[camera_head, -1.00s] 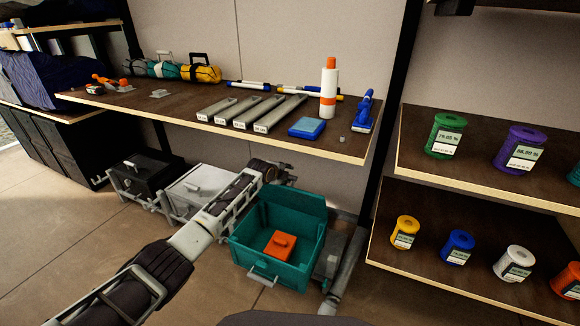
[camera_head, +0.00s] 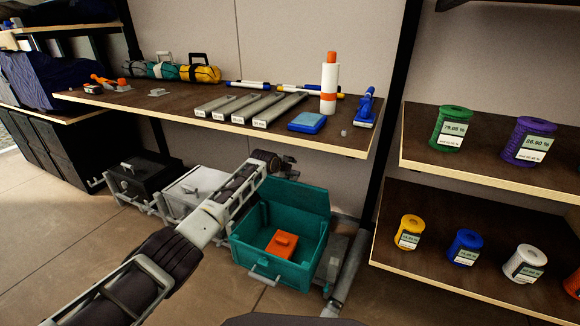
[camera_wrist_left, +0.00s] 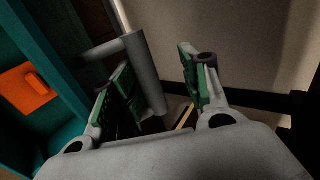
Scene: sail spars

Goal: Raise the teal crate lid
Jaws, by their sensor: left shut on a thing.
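The teal crate (camera_head: 265,250) stands on the floor under the shelf, with its teal lid (camera_head: 300,201) raised at the back and the inside showing. An orange block with a small knob (camera_head: 283,243) lies inside. My left gripper (camera_head: 286,168) is at the lid's top edge, its fingers small and partly hidden in the head view. In the left wrist view, the left gripper (camera_wrist_left: 156,66) has its green-padded fingers around a grey bar handle (camera_wrist_left: 145,72) and is shut on it. The crate and orange block (camera_wrist_left: 27,88) show at left there. My right gripper is out of view.
A black crate (camera_head: 142,178) and a light grey crate (camera_head: 192,190) stand left of the teal one. A grey tube (camera_head: 347,268) lies close on its right. The wooden shelf (camera_head: 330,143) is just above the lid. Floor in front is open.

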